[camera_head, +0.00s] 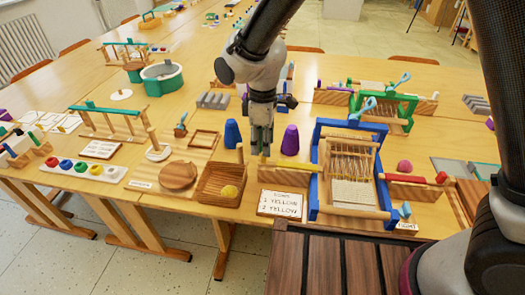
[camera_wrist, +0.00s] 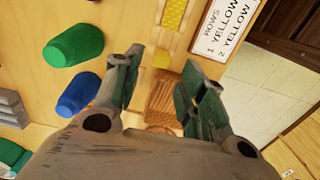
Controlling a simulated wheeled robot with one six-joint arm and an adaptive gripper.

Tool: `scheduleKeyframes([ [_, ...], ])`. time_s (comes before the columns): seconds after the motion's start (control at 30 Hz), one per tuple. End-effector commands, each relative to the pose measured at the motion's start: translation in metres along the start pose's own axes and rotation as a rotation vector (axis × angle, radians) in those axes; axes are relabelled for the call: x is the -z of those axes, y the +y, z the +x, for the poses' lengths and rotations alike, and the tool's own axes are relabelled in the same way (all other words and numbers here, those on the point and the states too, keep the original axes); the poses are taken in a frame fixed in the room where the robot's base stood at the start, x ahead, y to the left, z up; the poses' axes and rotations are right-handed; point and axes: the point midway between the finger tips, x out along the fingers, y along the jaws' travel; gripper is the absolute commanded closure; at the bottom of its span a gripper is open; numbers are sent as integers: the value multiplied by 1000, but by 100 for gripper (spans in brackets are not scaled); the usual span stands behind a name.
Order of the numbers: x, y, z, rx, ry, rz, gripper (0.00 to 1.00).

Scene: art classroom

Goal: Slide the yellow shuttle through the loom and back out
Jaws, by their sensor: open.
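The yellow shuttle (camera_head: 292,165) lies on a wooden rest at the left side of the blue-framed loom (camera_head: 318,150). Its outer end points left, away from the loom. My gripper (camera_head: 262,148) is just above that outer end, pointing down. In the wrist view my gripper (camera_wrist: 160,85) is open and empty. A small yellow end piece (camera_wrist: 162,59) shows just ahead of the fingertips, roughly in line with the gap between them. A wider textured yellow part (camera_wrist: 174,14) shows beyond it. I cannot tell how high the fingertips are above the shuttle.
A wooden tray (camera_head: 208,198) with a yellow ball is at left. A red shuttle (camera_head: 405,178) lies right of the loom.

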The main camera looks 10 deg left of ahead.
Motion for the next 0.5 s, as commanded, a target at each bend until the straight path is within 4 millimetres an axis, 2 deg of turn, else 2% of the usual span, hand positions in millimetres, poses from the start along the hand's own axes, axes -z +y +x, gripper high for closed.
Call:
scheduleKeyframes([
  [0.03, 1, 0, -13, -2, 4, 0, 59],
  [0.2, 1, 0, -48, -2, 4, 0, 59],
  [0.33, 1, 0, -66, -1, 3, 0, 59],
  [0.5, 1, 0, -75, -1, 1, -1, 59],
])
